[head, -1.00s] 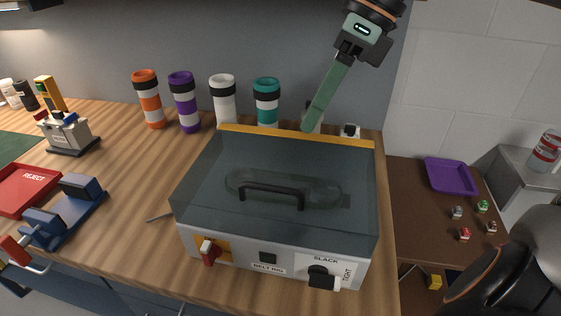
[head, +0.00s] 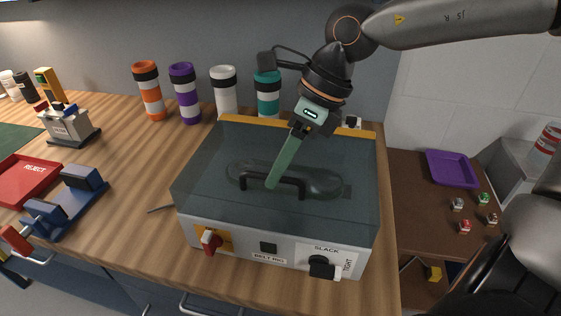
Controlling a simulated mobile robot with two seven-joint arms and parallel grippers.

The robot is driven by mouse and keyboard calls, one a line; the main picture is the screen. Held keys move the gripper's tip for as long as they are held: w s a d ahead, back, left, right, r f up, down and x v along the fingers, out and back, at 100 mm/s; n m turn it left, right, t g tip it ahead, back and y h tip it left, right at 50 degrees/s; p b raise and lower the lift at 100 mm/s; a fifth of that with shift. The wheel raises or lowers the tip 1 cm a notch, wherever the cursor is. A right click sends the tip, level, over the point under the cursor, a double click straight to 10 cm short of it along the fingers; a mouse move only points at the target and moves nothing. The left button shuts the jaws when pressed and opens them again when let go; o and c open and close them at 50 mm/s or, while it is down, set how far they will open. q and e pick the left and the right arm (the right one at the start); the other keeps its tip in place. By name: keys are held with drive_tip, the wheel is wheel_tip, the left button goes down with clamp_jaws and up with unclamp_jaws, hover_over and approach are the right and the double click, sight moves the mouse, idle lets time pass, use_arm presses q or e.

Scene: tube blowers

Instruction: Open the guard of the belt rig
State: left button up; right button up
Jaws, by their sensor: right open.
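The belt rig (head: 225,241) is a light grey box on the wooden bench in the head view. Its guard (head: 215,150) is a smoky see-through cover, down over the rig, with a yellow strip (head: 240,122) along its back edge. A black bar handle (head: 272,182) is on the guard; the belt shows dimly beneath. My right gripper (head: 272,185) reaches down from above, its green finger tips at the handle's middle. It is open; whether it touches the handle I cannot tell. At the far left, a red and grey part at the bottom edge is unclear; my left gripper cannot be made out.
The rig's front has a red switch (head: 210,241) and a black slack/tight knob (head: 320,267). Several striped tubes, including an orange one (head: 149,95) and a teal one (head: 267,100), stand behind. A red reject tray (head: 22,180) and blue fixture (head: 65,205) lie left.

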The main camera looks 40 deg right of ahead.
clamp_jaws()
idle(1.4)
